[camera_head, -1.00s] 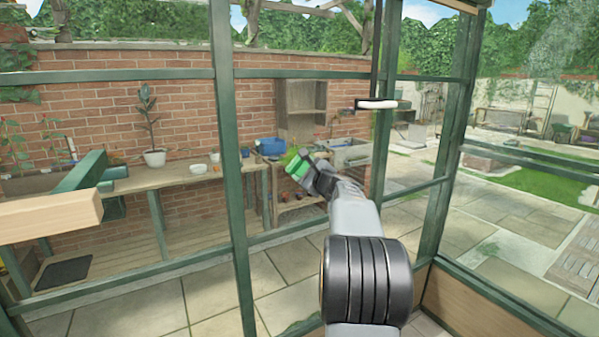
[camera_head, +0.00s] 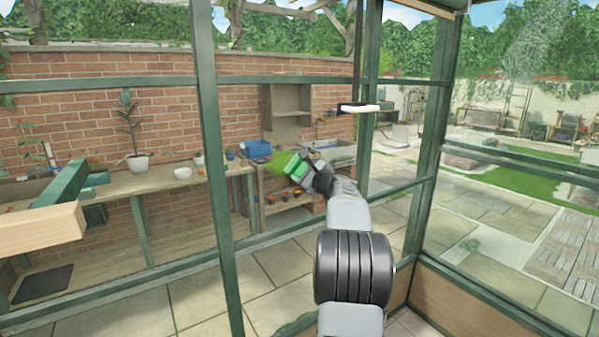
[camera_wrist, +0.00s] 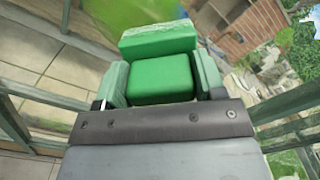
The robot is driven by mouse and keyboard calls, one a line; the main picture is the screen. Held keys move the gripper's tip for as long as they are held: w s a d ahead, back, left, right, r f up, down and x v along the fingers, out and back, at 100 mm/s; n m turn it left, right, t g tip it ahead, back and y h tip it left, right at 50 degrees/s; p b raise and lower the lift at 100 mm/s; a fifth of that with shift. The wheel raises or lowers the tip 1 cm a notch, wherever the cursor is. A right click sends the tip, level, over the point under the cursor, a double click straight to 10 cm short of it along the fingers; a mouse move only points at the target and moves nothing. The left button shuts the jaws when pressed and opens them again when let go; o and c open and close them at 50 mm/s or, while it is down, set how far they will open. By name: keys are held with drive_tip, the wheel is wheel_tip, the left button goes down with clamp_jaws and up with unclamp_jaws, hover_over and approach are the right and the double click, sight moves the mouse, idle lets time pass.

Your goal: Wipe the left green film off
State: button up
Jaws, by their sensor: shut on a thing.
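My gripper (camera_head: 312,176) reaches toward the glass panes and is shut on a green block-shaped scrubber (camera_head: 292,165). In the wrist view the scrubber (camera_wrist: 160,78) sits between the jaws (camera_wrist: 160,92), with a wider green bar at its far side. A bright green film patch (camera_head: 279,160) shows just behind and around the scrubber, partly hidden by it. The film also shows at the top of the wrist view (camera_wrist: 130,13), beyond the scrubber. I cannot tell whether the scrubber touches the glass.
Green frame posts (camera_head: 213,150) and bars divide the panes. A pale bar on a dark rod (camera_head: 358,108) hangs above my gripper. A whitish haze (camera_head: 535,40) lies at upper right and a faint green patch (camera_head: 487,246) lower right. A wooden beam end (camera_head: 40,228) juts in at left.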

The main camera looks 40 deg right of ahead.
drive_tip(key=shift+s+d+p, duration=0.2)
drive_tip(key=shift+d+p, duration=0.2)
drive_tip(key=shift+d, duration=1.1)
drive_tip(key=shift+r+p, duration=0.5)
drive_tip(key=shift+r, duration=0.25)
drive_tip(key=shift+w+a+b, duration=0.25)
drive_tip(key=shift+a+b, duration=0.8)
drive_tip(key=shift+a, duration=0.3)
drive_tip(key=shift+w+a+b, duration=0.2)
drive_tip(key=shift+a+b, duration=0.8)
drive_tip(key=shift+a, duration=0.35)
drive_tip(key=shift+w+a+r+b, duration=0.55)
drive_tip(key=shift+a+r+b, duration=0.75)
drive_tip(key=shift+a, duration=3.25)
drive_tip(key=shift+s+d+f+p, duration=0.1)
drive_tip(key=shift+s+d+p, duration=0.2)
drive_tip(key=shift+d, duration=1.55)
drive_tip(key=shift+s+d+f+p, duration=0.2)
drive_tip(key=shift+d+p, duration=0.15)
drive_tip(key=shift+d, duration=1.5)
drive_tip(key=shift+s+d+f+p, duration=0.1)
drive_tip(key=shift+s+d+p, duration=0.2)
drive_tip(key=shift+d, duration=1.55)
drive_tip(key=shift+s+d+r+p, duration=0.1)
drive_tip(key=shift+d+p, duration=0.35)
drive_tip(key=shift+d, duration=0.3)
drive_tip(key=shift+s+d+r+p, duration=0.1)
drive_tip(key=shift+d+p, duration=0.35)
drive_tip(key=shift+d, duration=0.45)
drive_tip(key=shift+f, duration=0.1)
